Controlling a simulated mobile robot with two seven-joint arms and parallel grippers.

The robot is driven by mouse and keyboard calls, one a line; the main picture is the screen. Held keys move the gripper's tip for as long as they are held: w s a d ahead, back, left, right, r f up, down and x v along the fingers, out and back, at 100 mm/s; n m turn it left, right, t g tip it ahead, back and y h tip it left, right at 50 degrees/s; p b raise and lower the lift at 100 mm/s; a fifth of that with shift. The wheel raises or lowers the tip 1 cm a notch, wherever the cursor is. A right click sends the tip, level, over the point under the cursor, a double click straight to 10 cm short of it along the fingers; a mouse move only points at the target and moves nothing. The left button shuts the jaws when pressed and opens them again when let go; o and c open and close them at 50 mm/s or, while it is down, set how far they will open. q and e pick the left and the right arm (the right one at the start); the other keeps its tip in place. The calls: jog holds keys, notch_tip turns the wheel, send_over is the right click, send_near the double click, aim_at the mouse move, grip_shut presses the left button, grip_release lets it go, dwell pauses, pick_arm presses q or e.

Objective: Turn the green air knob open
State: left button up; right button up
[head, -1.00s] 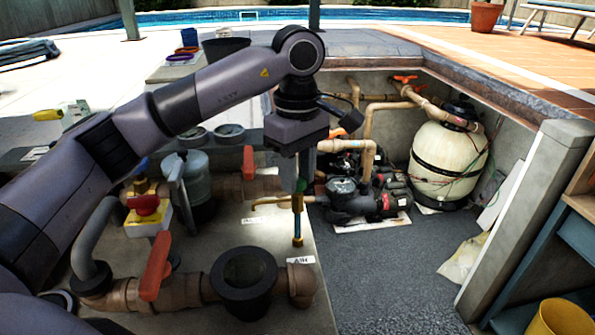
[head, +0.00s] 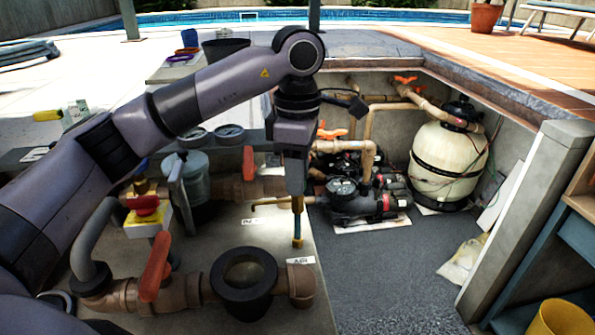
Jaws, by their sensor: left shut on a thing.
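My left arm reaches in from the left, and its left gripper (head: 297,188) points down at the top of a thin brass pipe (head: 298,222). The gripper is shut on the green air knob, which its fingers hide almost wholly. The pipe stands upright behind the white "AIR" label (head: 299,261), at the right edge of the pale plumbing bench. How far the knob is turned cannot be seen. My right gripper is out of view.
Red-orange valve handles (head: 155,267) and a round dark fitting (head: 243,281) stand left of the air pipe. A pump (head: 352,199) and a cream filter tank (head: 447,160) stand in the pit. The grey pit floor (head: 380,275) is clear in front.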

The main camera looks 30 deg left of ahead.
pick_arm(q)
jog(key=shift+r, duration=0.1)
jog(key=o, duration=1.1)
jog(key=shift+c, duration=0.2)
jog(key=shift+r, duration=3.55)
